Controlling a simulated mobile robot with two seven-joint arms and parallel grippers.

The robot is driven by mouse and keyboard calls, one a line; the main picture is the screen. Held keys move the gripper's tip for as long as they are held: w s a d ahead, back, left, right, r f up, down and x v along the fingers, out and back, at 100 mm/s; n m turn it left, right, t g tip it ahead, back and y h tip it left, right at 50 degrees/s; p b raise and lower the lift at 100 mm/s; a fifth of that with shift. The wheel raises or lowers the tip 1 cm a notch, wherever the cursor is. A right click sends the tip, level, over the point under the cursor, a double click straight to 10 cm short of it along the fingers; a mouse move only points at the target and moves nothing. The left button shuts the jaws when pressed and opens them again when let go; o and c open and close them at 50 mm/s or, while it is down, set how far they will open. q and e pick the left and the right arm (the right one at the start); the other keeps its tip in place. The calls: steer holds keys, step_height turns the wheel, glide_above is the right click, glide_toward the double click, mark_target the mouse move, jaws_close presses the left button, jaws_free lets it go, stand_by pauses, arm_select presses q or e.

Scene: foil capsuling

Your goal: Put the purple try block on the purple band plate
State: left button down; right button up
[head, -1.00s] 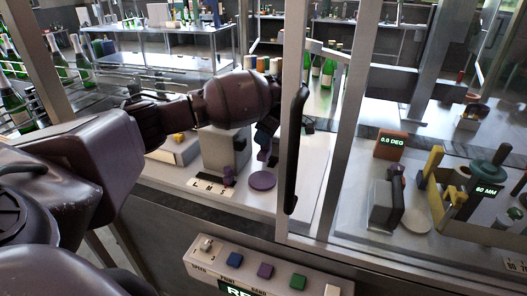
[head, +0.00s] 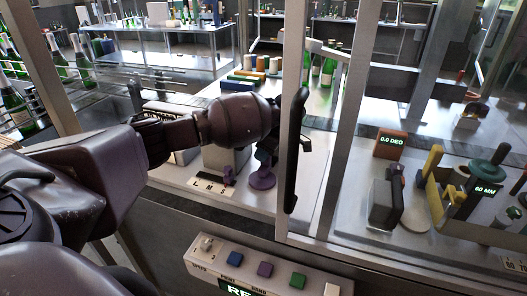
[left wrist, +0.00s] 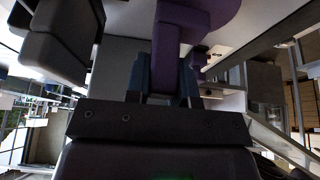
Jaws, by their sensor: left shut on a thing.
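My left gripper (head: 266,150) reaches in from the left, past the frame post, and points down over the purple band plate (head: 262,184), a round disc on the pale bench. It is shut on the purple try block (left wrist: 180,32), which shows between the fingertips in the left wrist view. The block is upright, directly over the plate (left wrist: 218,14); I cannot tell whether they touch. In the head view my gripper hides most of the block. My right gripper is not in view.
A smaller purple piece (head: 228,175) stands left of the plate, by a label strip reading L M S (head: 209,186). A grey box-shaped unit (head: 222,158) stands behind it. A dark vertical handle (head: 294,150) and metal post are close on the right. A button panel (head: 265,270) is in front.

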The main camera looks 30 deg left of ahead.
arm_select(q)
steer(key=shift+f, duration=0.45)
steer(key=c, duration=1)
jaws_free()
steer(key=shift+r, duration=0.1)
steer(key=shift+r+p, duration=0.3)
steer(key=shift+r, duration=0.3)
steer(key=b+v, duration=0.1)
steer(key=v, duration=1.1)
steer(key=shift+w, duration=0.1)
